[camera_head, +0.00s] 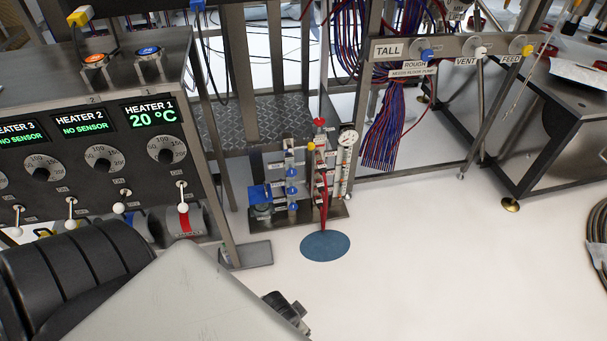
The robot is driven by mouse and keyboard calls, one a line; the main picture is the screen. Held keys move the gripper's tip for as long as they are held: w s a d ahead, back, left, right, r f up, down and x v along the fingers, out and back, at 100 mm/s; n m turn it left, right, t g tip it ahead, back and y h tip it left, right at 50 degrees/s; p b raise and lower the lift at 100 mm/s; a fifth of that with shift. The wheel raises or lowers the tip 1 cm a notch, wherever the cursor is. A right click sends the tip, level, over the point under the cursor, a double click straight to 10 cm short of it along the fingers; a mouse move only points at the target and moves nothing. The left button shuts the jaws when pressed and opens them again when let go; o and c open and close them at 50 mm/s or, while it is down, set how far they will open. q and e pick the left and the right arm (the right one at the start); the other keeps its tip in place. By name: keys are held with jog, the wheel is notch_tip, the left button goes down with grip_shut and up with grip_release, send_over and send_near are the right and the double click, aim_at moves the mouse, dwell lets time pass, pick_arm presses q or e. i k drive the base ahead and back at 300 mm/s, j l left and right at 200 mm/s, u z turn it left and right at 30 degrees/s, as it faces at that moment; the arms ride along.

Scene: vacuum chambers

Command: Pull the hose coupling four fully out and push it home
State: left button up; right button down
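I cannot make out a label "four" on any hose coupling here. In the head view, a panel marked TALL (388,51) carries a blue fitting (428,56) marked ROUGH, a white fitting (480,52) marked VENT and a yellow one (527,49) marked FEED. A floor-standing manifold (292,190) has blue fittings, a red top, a yellow part and a round white gauge (348,138). Neither of my grippers can be made out. Pale and black parts, probably mine, cover the lower left.
A heater console (70,100) stands at left with dials, levers and lit displays. A blue round mat (325,246) lies on the floor before the manifold. A steel table (560,125) is at right, and a coiled hose (598,240) is at the right edge. The middle floor is clear.

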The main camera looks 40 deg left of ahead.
aim_at(320, 202)
jog(key=u, duration=1.05)
